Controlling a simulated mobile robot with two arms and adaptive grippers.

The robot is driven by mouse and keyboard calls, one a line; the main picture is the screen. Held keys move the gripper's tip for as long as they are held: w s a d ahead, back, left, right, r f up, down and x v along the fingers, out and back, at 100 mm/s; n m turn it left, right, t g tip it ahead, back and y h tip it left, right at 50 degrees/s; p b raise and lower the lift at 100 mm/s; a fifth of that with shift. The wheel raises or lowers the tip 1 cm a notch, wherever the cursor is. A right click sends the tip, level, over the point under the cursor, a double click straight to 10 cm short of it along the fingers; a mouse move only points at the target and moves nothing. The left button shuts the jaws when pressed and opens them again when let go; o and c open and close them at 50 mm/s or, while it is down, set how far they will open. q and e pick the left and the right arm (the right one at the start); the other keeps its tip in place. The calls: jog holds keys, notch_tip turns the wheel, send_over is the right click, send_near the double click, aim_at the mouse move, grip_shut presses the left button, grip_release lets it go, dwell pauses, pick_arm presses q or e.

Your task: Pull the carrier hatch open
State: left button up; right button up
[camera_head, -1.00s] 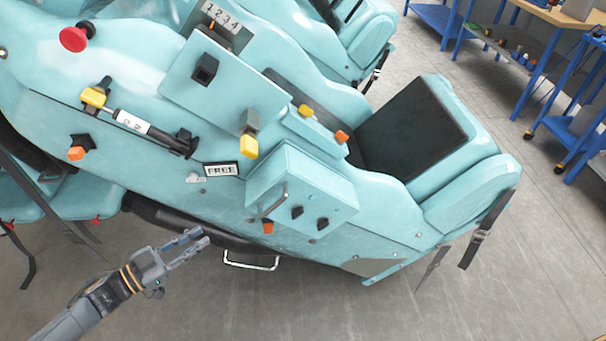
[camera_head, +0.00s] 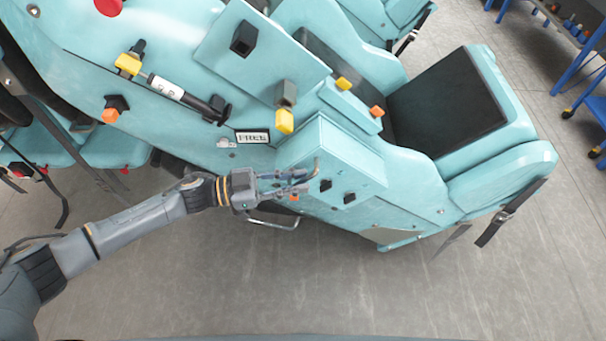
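A teal box (camera_head: 345,160) juts from the side of the coaster car, with two black knobs on its face. It appears to be the carrier hatch and looks closed. Its thin metal handle (camera_head: 317,164) is at the left edge of that face, partly hidden by my gripper. My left gripper (camera_head: 306,181) comes in from the left, its fingers slightly apart, with the tips at or just short of the handle. I cannot tell whether they touch it. My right gripper is not in view.
A metal step (camera_head: 275,222) hangs below the car, just under my gripper. A yellow knob (camera_head: 285,122) and a FREE label (camera_head: 252,137) sit left of the box. A black-padded seat (camera_head: 445,103) is at right. The floor in front is clear.

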pick_arm(q)
jog(key=shift+w+d, duration=0.2)
jog(key=shift+d, duration=0.75)
jog(key=shift+c, duration=0.2)
grip_shut()
jog(key=shift+s+f, duration=0.15)
